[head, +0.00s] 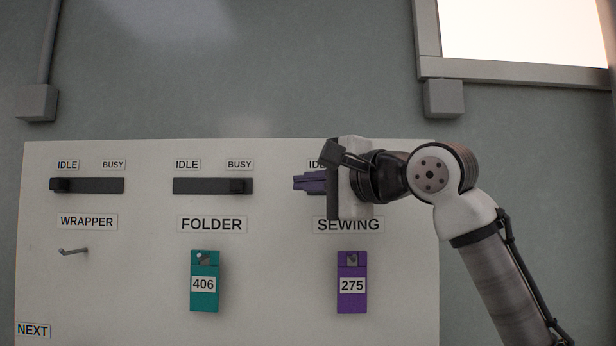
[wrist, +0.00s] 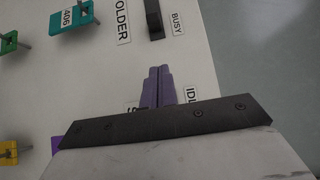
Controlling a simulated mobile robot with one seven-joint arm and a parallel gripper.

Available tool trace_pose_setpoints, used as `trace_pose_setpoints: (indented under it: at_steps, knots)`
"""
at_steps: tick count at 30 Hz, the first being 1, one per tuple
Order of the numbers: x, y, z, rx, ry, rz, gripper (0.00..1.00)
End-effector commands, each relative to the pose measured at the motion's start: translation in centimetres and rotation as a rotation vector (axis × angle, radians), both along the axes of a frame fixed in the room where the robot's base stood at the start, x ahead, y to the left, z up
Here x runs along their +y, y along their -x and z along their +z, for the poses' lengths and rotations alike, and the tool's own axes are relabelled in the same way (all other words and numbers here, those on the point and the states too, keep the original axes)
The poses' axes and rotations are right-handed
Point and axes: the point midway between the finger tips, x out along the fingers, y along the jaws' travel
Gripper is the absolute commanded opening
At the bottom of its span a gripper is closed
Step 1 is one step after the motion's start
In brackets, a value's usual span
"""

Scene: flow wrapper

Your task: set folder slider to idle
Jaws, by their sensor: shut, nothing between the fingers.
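The folder slider's dark track (head: 205,186) is on the white board above the FOLDER label (head: 212,224). Its black knob (head: 238,186) sits at the right end, below the BUSY label (head: 239,164); the IDLE label (head: 187,164) is over the left end. The knob end also shows at the top of the wrist view (wrist: 155,30). My gripper (head: 298,183) has purple fingers, shut and empty, to the right of the folder slider and apart from it. Its fingers also show in the wrist view (wrist: 158,85).
The wrapper slider (head: 95,186) is at the left with its knob at IDLE. My gripper and arm hide the sewing slider. A teal tag 406 (head: 204,299) and a purple tag 275 (head: 352,300) hang below. An empty hook (head: 74,251) is under WRAPPER.

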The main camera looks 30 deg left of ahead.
Motion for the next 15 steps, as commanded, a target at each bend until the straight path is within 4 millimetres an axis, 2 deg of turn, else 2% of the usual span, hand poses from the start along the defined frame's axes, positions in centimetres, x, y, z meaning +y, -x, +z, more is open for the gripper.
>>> trace_pose_setpoints:
  at_steps: [3,9,15]
  knots:
    - [2.7,-0.6,0.4,-0.001,0.002,-0.001,0.00]
    - [6.7,-1.6,0.3,0.000,0.001,-0.001,0.00]
    - [8.9,0.1,0.2,-0.003,0.002,-0.002,0.00]
